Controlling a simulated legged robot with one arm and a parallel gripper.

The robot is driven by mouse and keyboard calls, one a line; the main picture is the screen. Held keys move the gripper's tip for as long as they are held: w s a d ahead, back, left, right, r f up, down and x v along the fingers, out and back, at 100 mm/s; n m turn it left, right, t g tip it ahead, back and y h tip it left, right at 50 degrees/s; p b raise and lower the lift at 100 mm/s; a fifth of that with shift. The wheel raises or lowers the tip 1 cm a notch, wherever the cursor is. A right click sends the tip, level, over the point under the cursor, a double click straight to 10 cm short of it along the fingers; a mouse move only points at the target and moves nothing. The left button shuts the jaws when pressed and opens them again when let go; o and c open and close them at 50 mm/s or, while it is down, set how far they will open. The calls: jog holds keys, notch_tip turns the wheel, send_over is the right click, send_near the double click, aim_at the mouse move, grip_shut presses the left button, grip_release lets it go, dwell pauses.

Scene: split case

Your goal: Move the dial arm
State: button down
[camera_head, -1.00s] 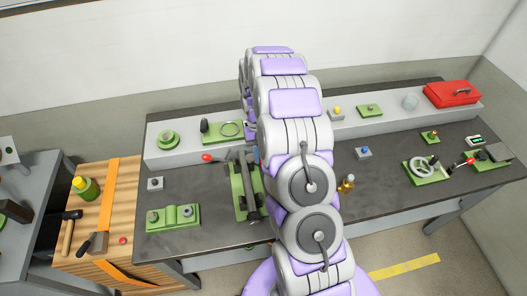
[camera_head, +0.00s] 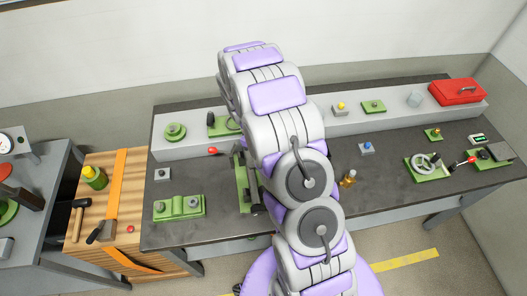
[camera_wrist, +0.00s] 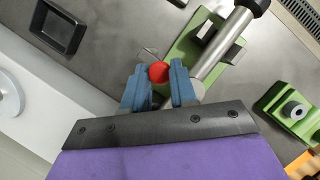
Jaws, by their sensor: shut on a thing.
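My gripper (camera_wrist: 163,80) has blue fingers in the wrist view, closed around a red ball knob (camera_wrist: 158,72). Beside the knob a thick grey rod (camera_wrist: 222,45) with a black end crosses a green base (camera_wrist: 194,38). I cannot tell how the knob joins the rod, or which part is the dial arm. In the head view the same green base appears to be the one left of my arm (camera_head: 243,185), and my arm hides my gripper. A red-tipped handle (camera_head: 212,151) shows left of it; I cannot tell if it is the held knob.
A green block with round knobs (camera_head: 180,206) lies at the bench's left. A raised grey shelf (camera_head: 310,124) runs along the back. A red toolbox (camera_head: 457,92) stands far right, a green handwheel mount (camera_head: 425,165) in front. Bare bench top (camera_head: 330,205) shows right of my arm.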

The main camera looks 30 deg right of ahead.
dwell(0.3)
jog(key=c, duration=0.9)
grip_release()
jog(key=v, duration=1.7)
jog(key=shift+r, duration=0.15)
